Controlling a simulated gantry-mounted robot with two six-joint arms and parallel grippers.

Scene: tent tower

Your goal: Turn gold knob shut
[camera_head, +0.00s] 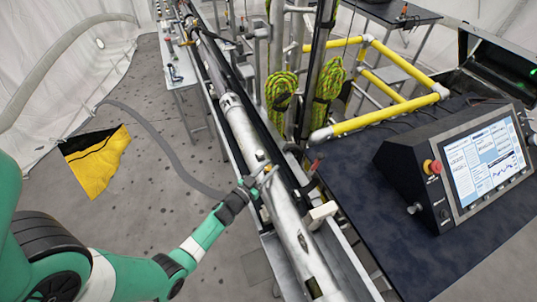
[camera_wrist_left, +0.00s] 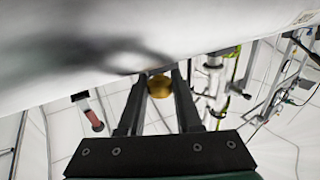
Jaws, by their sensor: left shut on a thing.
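The gold knob (camera_wrist_left: 160,86) shows in the left wrist view as a small round brass-coloured piece under a large pale metal tube (camera_wrist_left: 90,45). My left gripper (camera_wrist_left: 161,79) has one dark finger on each side of the knob and is shut on it. In the head view my left gripper (camera_head: 258,181) reaches from the lower left to the side of the long metal tube (camera_head: 241,122). The knob cannot be made out clearly there, close to the fingers. My right gripper is not in view.
A control box with a lit screen (camera_head: 486,160) and a red button (camera_head: 432,167) stands on the dark table (camera_head: 345,185) at right. Yellow railing (camera_head: 385,115) and coiled green ropes (camera_head: 281,90) are behind. A yellow-black cloth (camera_head: 98,162) lies on the floor.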

